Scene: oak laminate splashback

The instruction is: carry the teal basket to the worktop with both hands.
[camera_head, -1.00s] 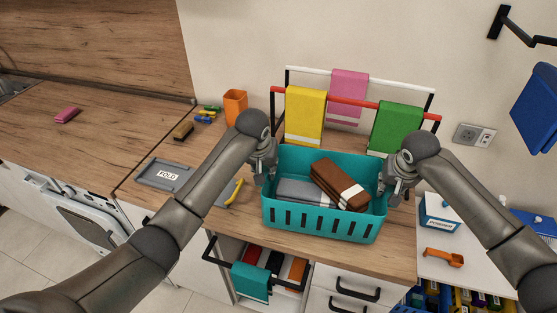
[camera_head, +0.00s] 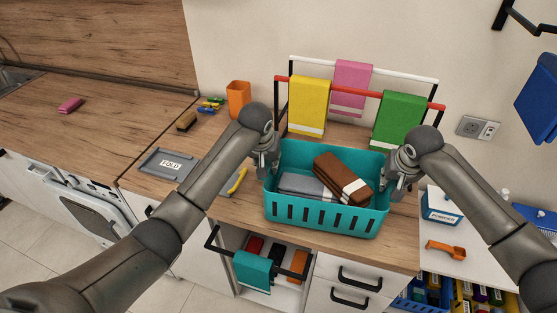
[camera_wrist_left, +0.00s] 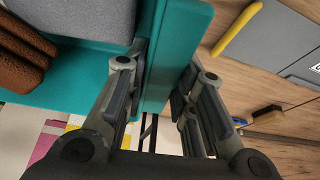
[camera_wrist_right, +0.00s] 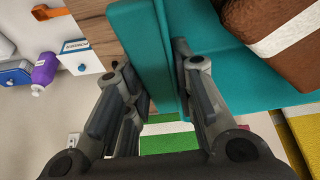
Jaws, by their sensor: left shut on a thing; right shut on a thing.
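The teal basket (camera_head: 326,216) is over the wooden worktop in front of the towel rack, roughly level. I cannot tell whether its base touches the wood. It holds a brown folded towel with a white band (camera_head: 342,179) and a grey one (camera_head: 306,187). My left gripper (camera_head: 268,163) is shut on the basket's left wall, which shows between its fingers in the left wrist view (camera_wrist_left: 160,92). My right gripper (camera_head: 390,172) is shut on the right wall, also between its fingers in the right wrist view (camera_wrist_right: 160,85).
The rack with yellow (camera_head: 309,105), pink (camera_head: 351,88) and green towels (camera_head: 398,120) stands behind. A grey FOLD tray (camera_head: 169,164), yellow-handled item (camera_head: 237,181) and orange cup (camera_head: 238,99) are left. An open drawer (camera_head: 262,272) is below. A white side surface (camera_head: 470,270) is right.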

